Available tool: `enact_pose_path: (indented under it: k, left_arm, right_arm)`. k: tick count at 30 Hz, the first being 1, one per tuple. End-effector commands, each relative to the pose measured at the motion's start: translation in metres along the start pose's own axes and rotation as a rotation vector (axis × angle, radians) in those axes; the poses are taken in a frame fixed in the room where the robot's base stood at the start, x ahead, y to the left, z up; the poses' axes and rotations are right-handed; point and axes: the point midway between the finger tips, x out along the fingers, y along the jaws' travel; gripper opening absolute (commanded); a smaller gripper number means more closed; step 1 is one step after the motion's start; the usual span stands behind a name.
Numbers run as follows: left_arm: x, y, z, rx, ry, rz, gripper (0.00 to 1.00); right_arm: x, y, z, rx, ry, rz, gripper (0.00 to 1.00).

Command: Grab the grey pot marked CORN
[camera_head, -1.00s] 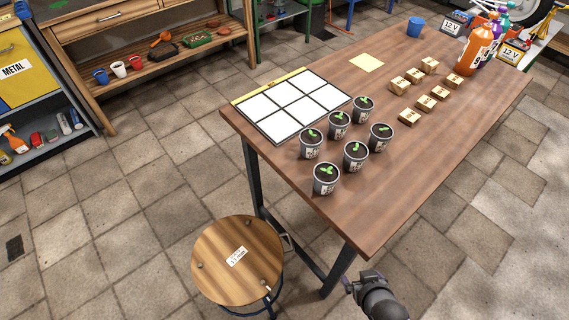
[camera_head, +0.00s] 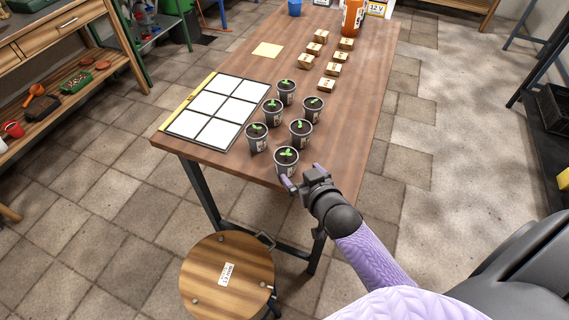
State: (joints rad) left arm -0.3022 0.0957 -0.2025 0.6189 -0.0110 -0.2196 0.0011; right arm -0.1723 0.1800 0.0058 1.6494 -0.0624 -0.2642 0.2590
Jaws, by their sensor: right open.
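Several grey pots with green seedlings stand in a cluster near the front edge of the wooden table; their labels are too small to read, so I cannot tell which is marked CORN. The nearest pot (camera_head: 287,161) stands upright at the front of the cluster. Other pots are the left one (camera_head: 257,139), the middle one (camera_head: 300,134) and the right one (camera_head: 313,110). My right gripper (camera_head: 301,175) is open and empty, just in front and to the right of the nearest pot, its fingers pointing toward it. Whether it touches the pot is unclear. My left gripper is out of view.
A white-squared board (camera_head: 217,109) lies left of the pots on the table (camera_head: 350,105). Small wooden blocks (camera_head: 333,69) and a yellow note (camera_head: 267,50) lie behind. An orange bottle (camera_head: 352,18) stands at the far end. A stool (camera_head: 228,275) stands on the floor in front.

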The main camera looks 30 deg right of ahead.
Motion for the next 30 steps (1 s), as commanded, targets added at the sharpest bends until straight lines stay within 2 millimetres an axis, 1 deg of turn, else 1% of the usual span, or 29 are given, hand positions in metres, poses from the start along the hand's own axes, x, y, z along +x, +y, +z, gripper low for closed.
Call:
enact_pose_path:
  k: [1, 3, 8, 9, 13, 16, 22, 23, 24, 26, 27, 29, 30]
  left_arm:
    - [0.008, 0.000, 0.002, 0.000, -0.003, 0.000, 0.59]
    - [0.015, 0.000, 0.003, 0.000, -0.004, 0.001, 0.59]
    - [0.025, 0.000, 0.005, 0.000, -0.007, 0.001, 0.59]
    - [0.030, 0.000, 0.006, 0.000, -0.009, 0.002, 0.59]
    - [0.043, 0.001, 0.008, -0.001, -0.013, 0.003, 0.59]
    - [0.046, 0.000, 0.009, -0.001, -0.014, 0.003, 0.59]
    - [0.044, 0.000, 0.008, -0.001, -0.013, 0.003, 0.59]
    - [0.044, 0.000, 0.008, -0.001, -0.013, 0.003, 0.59]
    - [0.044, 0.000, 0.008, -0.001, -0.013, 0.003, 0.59]
    - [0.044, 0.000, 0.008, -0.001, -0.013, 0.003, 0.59]
    - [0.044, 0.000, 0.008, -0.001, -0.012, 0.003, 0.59]
    - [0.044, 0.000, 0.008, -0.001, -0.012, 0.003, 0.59]
    - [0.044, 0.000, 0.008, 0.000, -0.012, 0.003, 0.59]
  right_arm:
    - [0.012, 0.000, 0.002, 0.000, 0.003, 0.000, 1.00]
    - [0.026, 0.000, 0.003, -0.001, 0.002, 0.000, 1.00]
    - [0.051, -0.001, 0.002, 0.000, 0.000, 0.000, 1.00]
    - [0.060, -0.001, 0.002, 0.000, 0.000, 0.001, 1.00]
    - [0.085, -0.002, 0.001, 0.000, -0.002, 0.000, 1.00]
    - [0.093, -0.002, -0.001, 0.000, -0.002, 0.000, 1.00]
    - [0.093, -0.002, -0.004, 0.000, -0.001, 0.000, 1.00]
    - [0.093, -0.002, -0.004, 0.000, -0.001, 0.000, 0.94]
    - [0.093, -0.002, -0.004, 0.000, -0.002, 0.000, 0.85]
    - [0.093, -0.002, -0.004, 0.000, -0.002, 0.000, 0.72]
    - [0.093, -0.002, -0.004, 0.000, -0.002, 0.000, 0.64]
    - [0.093, -0.002, -0.004, 0.000, -0.002, 0.000, 0.51]
    - [0.093, -0.002, -0.003, 0.000, -0.002, 0.000, 0.43]
